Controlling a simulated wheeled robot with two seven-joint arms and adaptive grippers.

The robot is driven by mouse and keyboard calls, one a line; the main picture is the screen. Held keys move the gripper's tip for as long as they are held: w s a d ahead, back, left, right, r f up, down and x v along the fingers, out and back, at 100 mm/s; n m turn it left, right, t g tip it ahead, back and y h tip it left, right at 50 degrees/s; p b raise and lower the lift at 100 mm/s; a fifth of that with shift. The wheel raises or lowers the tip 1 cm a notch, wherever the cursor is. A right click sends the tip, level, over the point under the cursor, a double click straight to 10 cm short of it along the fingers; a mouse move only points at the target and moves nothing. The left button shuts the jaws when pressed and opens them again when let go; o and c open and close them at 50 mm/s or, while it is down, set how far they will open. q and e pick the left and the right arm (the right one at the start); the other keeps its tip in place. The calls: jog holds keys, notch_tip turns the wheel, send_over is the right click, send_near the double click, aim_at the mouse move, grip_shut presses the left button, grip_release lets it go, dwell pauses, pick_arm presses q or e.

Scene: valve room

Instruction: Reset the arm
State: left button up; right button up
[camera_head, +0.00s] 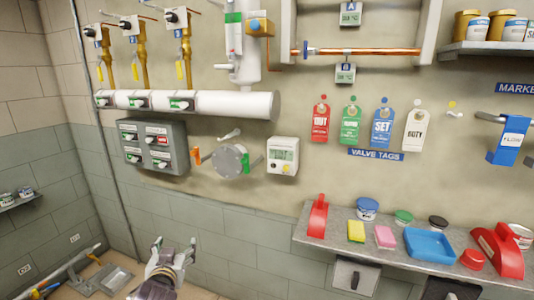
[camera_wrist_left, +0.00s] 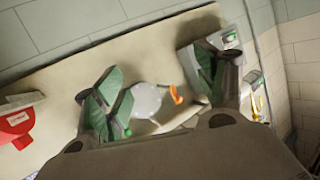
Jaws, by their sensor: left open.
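My left gripper (camera_head: 174,246) comes up from the bottom of the head view, to the left of centre. Its two fingers are spread with nothing between them. It is in front of the lower tiled wall, below the round grey valve plate (camera_head: 231,161) and left of the shelf. In the left wrist view the open fingers of my left gripper (camera_wrist_left: 160,88) frame the same round plate (camera_wrist_left: 147,99) and its orange handle (camera_wrist_left: 177,94), which are beyond them and apart from them. My right gripper is in neither view.
A grey shelf (camera_head: 318,240) with a red scoop, sponges, a blue tray (camera_head: 430,244) and jars juts out at right. A control box (camera_head: 152,146), white pipe (camera_head: 230,104) and valve tags (camera_head: 381,124) are on the wall. Floor items lie at lower left.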

pick_arm(q)
jog(key=s+d+f+m+g+h, duration=0.1)
jog(key=s+d+f+g+h, duration=0.1)
jog(key=s+f+g, duration=0.65)
jog(key=s+d+f+m+g+h, duration=0.1)
jog(key=s+d+f+m+g, duration=0.15)
jog(key=s+f, duration=1.15)
jog(key=s+a+f+g, duration=0.1)
jog(key=s+f, duration=0.1)
jog(key=f, duration=1.4)
jog(key=s+a+f, duration=0.1)
jog(key=s+f, duration=0.1)
jog(key=f, duration=1.4)
jog(key=s+a+f, duration=0.3)
jog(key=s+f, duration=0.6)
jog(key=s, duration=0.1)
jog(key=s+a+f+g, duration=0.1)
jog(key=s+a+f, duration=0.2)
jog(key=s+f, duration=0.7)
jog(key=shift+s, duration=0.7)
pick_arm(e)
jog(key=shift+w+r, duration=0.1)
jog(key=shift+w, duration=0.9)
